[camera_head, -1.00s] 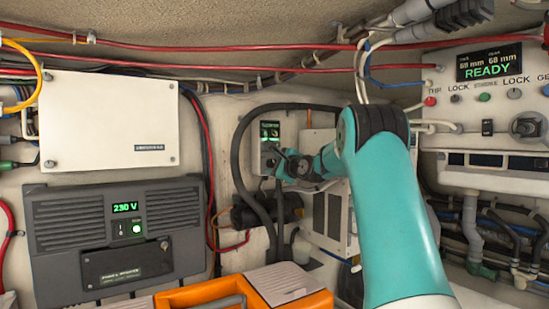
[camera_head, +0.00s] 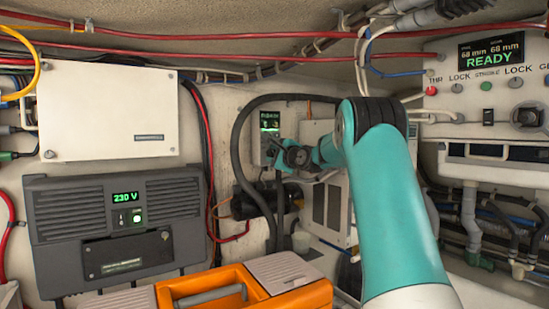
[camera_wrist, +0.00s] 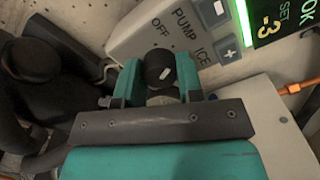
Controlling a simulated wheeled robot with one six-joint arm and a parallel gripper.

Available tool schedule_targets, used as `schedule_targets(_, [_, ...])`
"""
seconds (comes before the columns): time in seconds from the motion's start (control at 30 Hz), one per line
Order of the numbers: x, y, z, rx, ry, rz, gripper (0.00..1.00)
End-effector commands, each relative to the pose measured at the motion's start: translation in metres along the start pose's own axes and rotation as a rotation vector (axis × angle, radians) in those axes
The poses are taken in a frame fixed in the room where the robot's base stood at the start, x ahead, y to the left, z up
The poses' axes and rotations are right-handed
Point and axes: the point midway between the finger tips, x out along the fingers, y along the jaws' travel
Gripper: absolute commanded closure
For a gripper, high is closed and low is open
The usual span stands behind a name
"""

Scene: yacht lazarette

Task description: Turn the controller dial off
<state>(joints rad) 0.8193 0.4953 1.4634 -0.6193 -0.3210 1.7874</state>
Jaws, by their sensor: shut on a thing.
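The controller (camera_head: 268,136) is a small grey box with a lit green display on the back wall. In the wrist view the controller (camera_wrist: 138,43) carries OFF, PUMP and ICE labels and plus and minus buttons. Its display (camera_wrist: 279,22) reads OK and SET -3. The black dial (camera_wrist: 160,68) has a pale mark on its face; I cannot tell which label it points at. My gripper (camera_wrist: 160,80) has its teal fingers on both sides of the dial and is shut on it. In the head view my gripper (camera_head: 274,157) is small at the controller's lower front.
A dark 230 V unit (camera_head: 70,225) and a white box (camera_head: 110,90) are at left. A thick black hose (camera_head: 238,160) curves beside the controller. An orange case (camera_head: 300,300) lies in front. A READY panel (camera_head: 455,95) hangs at right.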

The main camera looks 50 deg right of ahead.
Motion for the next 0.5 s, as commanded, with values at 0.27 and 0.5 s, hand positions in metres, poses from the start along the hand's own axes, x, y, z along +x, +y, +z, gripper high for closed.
schedule_targets(0.27, [-0.0001,0.0040,-0.0016,-0.200,-0.001,-0.002,0.89])
schedule_targets(0.5, [0.0000,0.0044,-0.0015,-0.407,-0.001,-0.002,0.89])
